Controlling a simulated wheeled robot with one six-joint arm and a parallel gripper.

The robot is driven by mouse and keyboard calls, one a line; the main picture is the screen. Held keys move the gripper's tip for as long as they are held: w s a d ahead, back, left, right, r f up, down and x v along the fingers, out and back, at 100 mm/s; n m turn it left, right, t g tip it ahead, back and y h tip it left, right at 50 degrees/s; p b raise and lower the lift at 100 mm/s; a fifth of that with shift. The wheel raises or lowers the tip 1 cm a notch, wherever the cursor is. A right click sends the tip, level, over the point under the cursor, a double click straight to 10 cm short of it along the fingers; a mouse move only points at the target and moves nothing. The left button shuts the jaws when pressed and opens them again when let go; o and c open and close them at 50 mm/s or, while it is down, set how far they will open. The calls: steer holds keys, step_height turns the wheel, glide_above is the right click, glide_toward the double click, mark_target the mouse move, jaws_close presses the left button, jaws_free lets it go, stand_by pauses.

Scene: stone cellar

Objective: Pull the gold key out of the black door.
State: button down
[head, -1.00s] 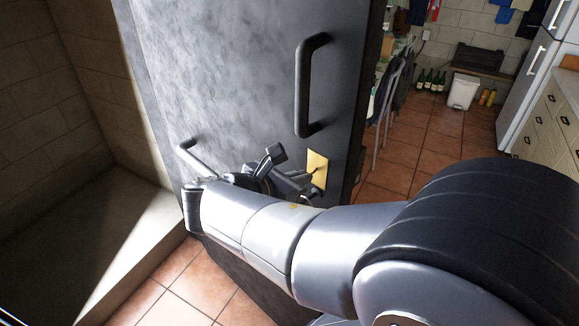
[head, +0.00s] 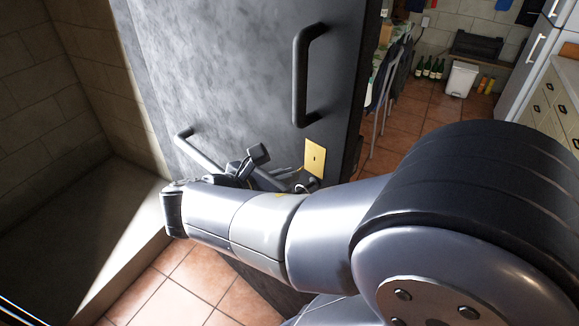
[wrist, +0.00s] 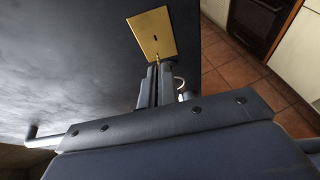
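The black door (head: 220,70) stands open and fills the left and middle of the head view. Its gold lock plate (head: 315,158) has a small dark keyhole with nothing in it; the plate also shows in the wrist view (wrist: 152,35). My gripper (wrist: 157,74) is shut on the gold key (wrist: 156,60), whose thin shaft sticks out from between the fingers just short of the plate. A pale ring (wrist: 180,83) hangs beside the fingers. In the head view my gripper (head: 288,180) is partly hidden by my own arm.
A dark vertical handle (head: 305,75) is on the door above the plate, and a grey bar handle (head: 197,150) is to the left. A stone ledge (head: 95,225) lies left of the door. Beyond the door are chairs (head: 385,90), a white bin (head: 461,79) and bare tiled floor.

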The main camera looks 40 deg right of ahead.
steer(key=shift+s+a+p, duration=0.2)
steer(key=shift+a+p, duration=0.05)
steer(key=shift+a, duration=1)
steer(key=shift+s+a+p, duration=0.15)
steer(key=shift+a+p, duration=0.05)
steer(key=shift+a, duration=1)
steer(key=w+a+f+n+t+y, duration=0.1)
steer(key=w+n+t+y, duration=0.2)
steer(key=w, duration=0.5)
steer(key=w+a+f+n+t, duration=0.1)
steer(key=w+n+t, duration=0.3)
steer(key=w, duration=0.5)
steer(key=w+a+f+n+t+y, duration=0.4)
steer(key=w+a+f+n+y, duration=0.2)
steer(key=f, duration=0.5)
steer(key=shift+w+a+f+b, duration=0.35)
steer(key=shift+w+f+b, duration=0.1)
steer(key=shift+w, duration=0.25)
